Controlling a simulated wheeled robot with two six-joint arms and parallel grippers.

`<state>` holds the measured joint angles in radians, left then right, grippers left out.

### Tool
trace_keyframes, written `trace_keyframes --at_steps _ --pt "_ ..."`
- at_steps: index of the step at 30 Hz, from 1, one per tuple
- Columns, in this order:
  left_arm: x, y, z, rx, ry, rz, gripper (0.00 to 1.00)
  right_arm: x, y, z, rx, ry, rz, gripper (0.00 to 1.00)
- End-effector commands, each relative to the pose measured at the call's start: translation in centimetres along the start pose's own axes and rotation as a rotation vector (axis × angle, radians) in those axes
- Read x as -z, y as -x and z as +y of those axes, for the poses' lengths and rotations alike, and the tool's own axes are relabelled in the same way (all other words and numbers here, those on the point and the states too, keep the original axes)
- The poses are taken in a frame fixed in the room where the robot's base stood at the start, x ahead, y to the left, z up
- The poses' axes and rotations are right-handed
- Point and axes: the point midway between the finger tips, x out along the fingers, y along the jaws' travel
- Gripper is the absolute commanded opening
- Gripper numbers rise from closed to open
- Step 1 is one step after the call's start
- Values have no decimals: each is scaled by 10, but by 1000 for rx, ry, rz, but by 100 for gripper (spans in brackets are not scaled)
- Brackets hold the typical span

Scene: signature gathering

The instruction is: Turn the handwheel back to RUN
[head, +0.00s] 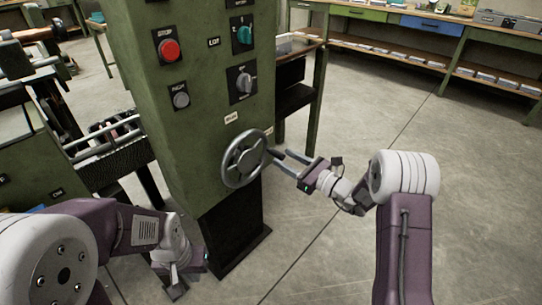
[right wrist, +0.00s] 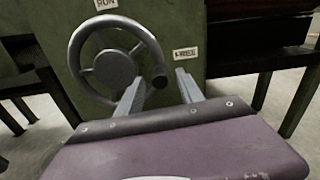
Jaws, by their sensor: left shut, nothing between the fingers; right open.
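The grey handwheel (head: 243,160) is on the green machine column, below the switches. In the right wrist view the handwheel (right wrist: 116,68) shows its hub, spokes and dark handle knob (right wrist: 160,76) at the right of its rim. A RUN label (right wrist: 106,4) is above the wheel, and a second label (right wrist: 186,53), apparently FREE, is to its right, near the knob. My right gripper (head: 277,160) is open at the wheel's right side, its fingers pointing at the knob; contact cannot be told. My left gripper (head: 178,288) is shut and empty, low at the column's left.
The green column (head: 190,120) carries a red stop button (head: 169,49), a teal knob (head: 242,34) and a grey knob (head: 243,82). A dark machine frame stands to the left. Behind right are a stand and long workbenches (head: 430,45).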

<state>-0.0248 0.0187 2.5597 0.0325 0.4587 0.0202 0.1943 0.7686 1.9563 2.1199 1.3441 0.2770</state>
Motion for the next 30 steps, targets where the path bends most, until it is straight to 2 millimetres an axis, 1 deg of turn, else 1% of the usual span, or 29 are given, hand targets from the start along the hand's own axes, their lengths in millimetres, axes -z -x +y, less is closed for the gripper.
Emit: trace_keyframes --at_steps 1,3,6,9,13,19,20,21,23,24,25,30 --pt "-1 -10 0 0 0 0 0 5 -12 2 -6 3 -2 44" --pt "-2 -15 0 0 0 0 0 4 -28 2 -5 3 -3 44" --pt "-2 -22 0 0 0 0 0 4 -46 2 -3 2 -2 44" --pt "-3 -26 0 0 0 -1 0 3 -59 1 -3 1 -1 44" --pt "-3 -27 0 0 0 -1 0 2 -67 1 -2 0 0 44" --pt "-3 -26 0 0 0 -1 0 1 -68 0 -1 0 0 44" --pt "-3 -26 0 0 0 -1 0 1 -68 0 -1 0 0 41" --pt "-3 -26 0 0 0 -1 0 1 -67 0 -1 0 0 30" --pt "-3 -26 0 0 0 -1 0 1 -67 0 -1 0 1 14" --pt "-3 -26 0 0 0 -1 0 1 -67 0 0 0 1 2" --pt "-3 -26 0 0 0 -1 0 1 -67 0 0 0 0 0" --pt "-3 -26 0 0 0 -1 0 0 -67 -1 2 0 0 0"
